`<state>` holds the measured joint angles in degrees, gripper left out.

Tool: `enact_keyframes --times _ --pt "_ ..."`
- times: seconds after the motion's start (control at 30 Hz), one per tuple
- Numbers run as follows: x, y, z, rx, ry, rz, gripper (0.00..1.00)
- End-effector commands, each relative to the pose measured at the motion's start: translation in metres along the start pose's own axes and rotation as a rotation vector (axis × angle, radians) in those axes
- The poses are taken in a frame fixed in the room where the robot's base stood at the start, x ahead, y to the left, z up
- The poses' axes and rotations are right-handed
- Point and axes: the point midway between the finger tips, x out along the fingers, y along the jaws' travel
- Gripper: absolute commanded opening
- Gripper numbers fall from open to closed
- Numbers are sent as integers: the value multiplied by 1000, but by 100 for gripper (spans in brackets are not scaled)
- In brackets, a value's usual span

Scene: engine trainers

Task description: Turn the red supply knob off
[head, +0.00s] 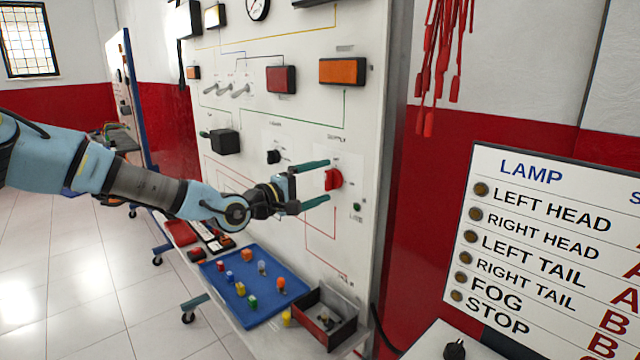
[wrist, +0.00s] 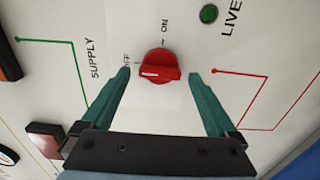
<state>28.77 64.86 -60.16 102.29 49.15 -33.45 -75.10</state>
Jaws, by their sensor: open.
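The red supply knob (head: 333,179) is on the white upright panel, right of centre in the head view. In the wrist view the knob (wrist: 158,68) has a raised bar lying across the picture. A white mark on the bar's left part points left, to the side of the OFF label (wrist: 127,62), which is partly hidden by a fingertip. The ON label (wrist: 165,26) is above the knob there. My gripper (head: 328,181) is open, its green fingers on either side of the knob; in the wrist view the fingertips (wrist: 159,73) appear apart from it.
A green LIVE lamp (wrist: 208,14) sits near the knob. A black knob (head: 273,157) is left of it on the panel. Below are a blue tray (head: 225,295) with small coloured parts and an open box (head: 342,335). A lamp chart (head: 560,240) stands at right.

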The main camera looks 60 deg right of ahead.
Motion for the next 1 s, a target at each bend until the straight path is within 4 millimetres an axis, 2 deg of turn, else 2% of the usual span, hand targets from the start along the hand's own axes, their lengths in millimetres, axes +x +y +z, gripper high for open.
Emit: enact_keyframes --times 0.13,0.4,0.6,0.77,1.0 --pt "-16 -2 -2 1 2 0 94" --pt "-70 -4 -2 0 4 0 94" --pt "-97 -2 -1 0 2 0 94" --pt "-106 -1 -1 0 1 0 94" --pt "-107 0 0 0 0 0 94"
